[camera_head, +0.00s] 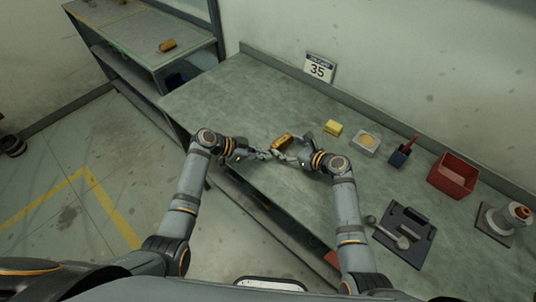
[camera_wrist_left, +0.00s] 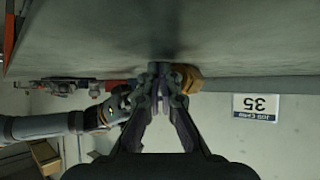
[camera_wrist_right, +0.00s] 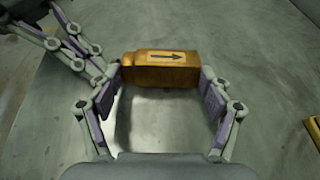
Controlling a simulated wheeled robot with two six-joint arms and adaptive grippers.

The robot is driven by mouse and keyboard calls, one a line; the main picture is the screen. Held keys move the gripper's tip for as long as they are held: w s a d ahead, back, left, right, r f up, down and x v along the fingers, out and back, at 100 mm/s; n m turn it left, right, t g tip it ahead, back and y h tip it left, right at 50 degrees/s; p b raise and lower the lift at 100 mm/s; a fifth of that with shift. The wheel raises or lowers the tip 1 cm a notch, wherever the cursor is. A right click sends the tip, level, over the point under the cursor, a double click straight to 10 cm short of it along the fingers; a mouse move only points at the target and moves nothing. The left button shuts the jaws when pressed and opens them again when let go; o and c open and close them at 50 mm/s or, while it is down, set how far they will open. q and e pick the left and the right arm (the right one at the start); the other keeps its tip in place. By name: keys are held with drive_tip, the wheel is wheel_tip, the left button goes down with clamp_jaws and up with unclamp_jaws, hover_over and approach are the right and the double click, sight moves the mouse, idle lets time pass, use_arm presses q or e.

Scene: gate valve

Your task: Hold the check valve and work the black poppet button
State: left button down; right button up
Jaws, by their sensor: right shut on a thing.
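The check valve (camera_head: 283,141) is a brass-coloured body held above the bench; in the right wrist view (camera_wrist_right: 160,69) a dark arrow on it points right. My right gripper (camera_wrist_right: 160,88) is shut on the valve, one finger at each end. My left gripper (camera_head: 262,154) is at the valve's left end; in the left wrist view its fingers (camera_wrist_left: 159,72) are together, with part of the valve (camera_wrist_left: 187,77) behind them to the right. I cannot tell whether the left fingertips touch the valve. The black poppet button is not visible, probably hidden by the fingers at that end.
On the bench (camera_head: 232,95) stand a yellow block (camera_head: 333,128), a pale box (camera_head: 367,143), a blue holder (camera_head: 399,157), a red bin (camera_head: 453,175) and a dark tray (camera_head: 405,236). A sign (camera_head: 319,68) reading 35 stands at the back. The bench's left part is clear.

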use_arm(q)
drive_tip(key=shift+d+r, duration=0.15)
drive_tip(key=shift+r, duration=0.1)
use_arm(e)
drive_tip(key=shift+s+a+f, duration=0.15)
drive_tip(key=shift+a, duration=0.05)
use_arm(q)
drive_tip(key=shift+s+a, duration=1)
drive_tip(key=shift+s, duration=0.05)
use_arm(e)
drive_tip(key=shift+d, duration=0.1)
use_arm(q)
drive_tip(key=shift+f, duration=0.1)
drive_tip(key=shift+s+a, duration=0.2)
drive_tip(key=shift+s, duration=0.1)
use_arm(e)
drive_tip(key=shift+d, duration=0.1)
use_arm(q)
drive_tip(key=shift+s+a, duration=1.45)
drive_tip(key=shift+s, duration=0.2)
use_arm(e)
drive_tip(key=o, duration=1.5)
use_arm(q)
drive_tip(key=shift+w+d, duration=0.1)
use_arm(e)
drive_tip(key=shift+o, duration=0.2)
